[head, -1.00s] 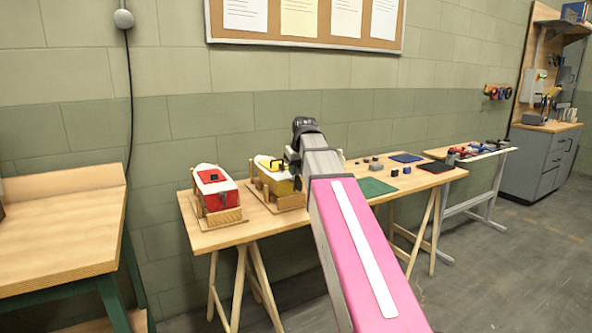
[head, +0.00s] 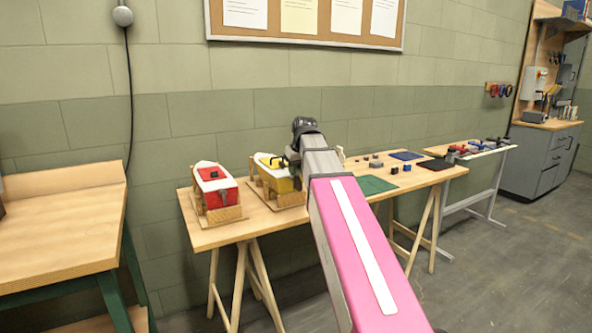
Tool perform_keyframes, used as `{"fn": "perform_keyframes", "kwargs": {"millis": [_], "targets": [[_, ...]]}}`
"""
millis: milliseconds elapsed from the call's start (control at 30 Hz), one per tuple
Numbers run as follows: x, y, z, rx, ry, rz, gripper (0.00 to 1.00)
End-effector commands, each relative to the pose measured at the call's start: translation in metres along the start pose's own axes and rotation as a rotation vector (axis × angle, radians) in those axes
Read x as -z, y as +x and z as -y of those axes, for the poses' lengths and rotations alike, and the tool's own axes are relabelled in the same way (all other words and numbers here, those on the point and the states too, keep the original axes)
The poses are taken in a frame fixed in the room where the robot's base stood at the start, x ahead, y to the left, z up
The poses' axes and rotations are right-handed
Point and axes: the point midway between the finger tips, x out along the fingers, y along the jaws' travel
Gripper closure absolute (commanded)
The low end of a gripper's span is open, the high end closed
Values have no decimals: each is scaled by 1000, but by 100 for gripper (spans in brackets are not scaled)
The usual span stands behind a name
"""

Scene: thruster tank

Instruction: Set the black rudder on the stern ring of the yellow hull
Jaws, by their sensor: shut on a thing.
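The yellow hull (head: 283,185), with a white deck and a yellow top part, sits in a wooden cradle on the long wooden table. My gripper (head: 292,166) is at the hull's right, stern-side end, close against it in this view. It is shut on a small dark piece, which appears to be the black rudder (head: 297,183), at the stern. My wrist and arm hide most of the jaws, the rudder and the stern ring. I cannot tell whether the rudder touches the ring.
A red and white hull (head: 218,195) stands in its own cradle (head: 222,216) to the left. Right of my arm are a green mat (head: 372,185), a blue mat (head: 406,156), a black mat (head: 436,165) and several small blocks. A wall is behind the table.

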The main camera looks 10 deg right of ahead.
Motion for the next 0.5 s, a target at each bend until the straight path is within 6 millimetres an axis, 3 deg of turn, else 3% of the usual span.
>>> {"fn": "perform_keyframes", "kwargs": {"millis": [500], "targets": [[-2, 6, 0, 0, 0, 0, 100]]}}
